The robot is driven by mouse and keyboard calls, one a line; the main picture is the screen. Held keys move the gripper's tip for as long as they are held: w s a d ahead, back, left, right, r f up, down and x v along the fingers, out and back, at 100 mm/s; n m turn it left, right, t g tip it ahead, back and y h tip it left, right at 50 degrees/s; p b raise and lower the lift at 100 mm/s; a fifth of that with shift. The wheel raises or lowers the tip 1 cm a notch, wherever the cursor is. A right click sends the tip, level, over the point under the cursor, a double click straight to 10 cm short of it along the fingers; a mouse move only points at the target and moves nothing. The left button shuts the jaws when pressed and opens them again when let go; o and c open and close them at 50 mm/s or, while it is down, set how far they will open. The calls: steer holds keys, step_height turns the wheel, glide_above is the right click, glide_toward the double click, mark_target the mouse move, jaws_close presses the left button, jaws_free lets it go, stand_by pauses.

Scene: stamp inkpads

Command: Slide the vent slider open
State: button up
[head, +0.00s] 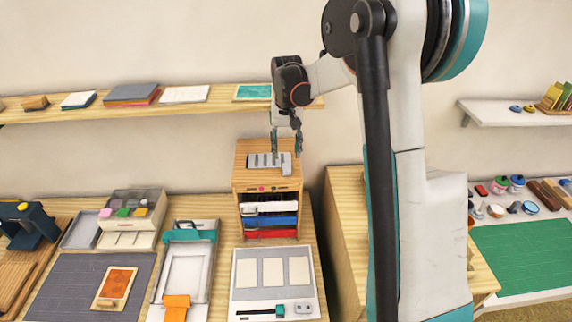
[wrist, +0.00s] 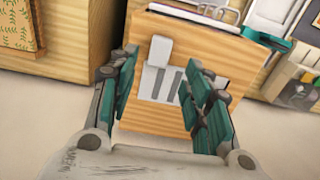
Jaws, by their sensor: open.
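The vent (head: 262,161) is a grey slotted plate on top of a small wooden cabinet (head: 242,179). A lighter grey tab, the slider (head: 286,169), shows at its right end. In the wrist view the slider (wrist: 159,50) is at the top of the vent (wrist: 150,83), and dark slots show below it. My gripper (head: 287,152) points down over the right part of the vent. In the wrist view my gripper (wrist: 161,60) is open, with its two teal fingers on either side of the vent and slider. Nothing is between the fingers but this view of them; contact cannot be told.
The cabinet front holds white, blue and red drawers or pads (head: 270,221). A wall shelf (head: 200,107) runs behind the cabinet. A white tray with cards (head: 240,282) lies in front, and a clamp-like frame (head: 187,265) stands to the left.

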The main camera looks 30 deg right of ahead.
mark_target(287, 167)
step_height(287, 167, down, 7)
steer(key=shift+r, duration=0.1)
stand_by(0.3)
jaws_close()
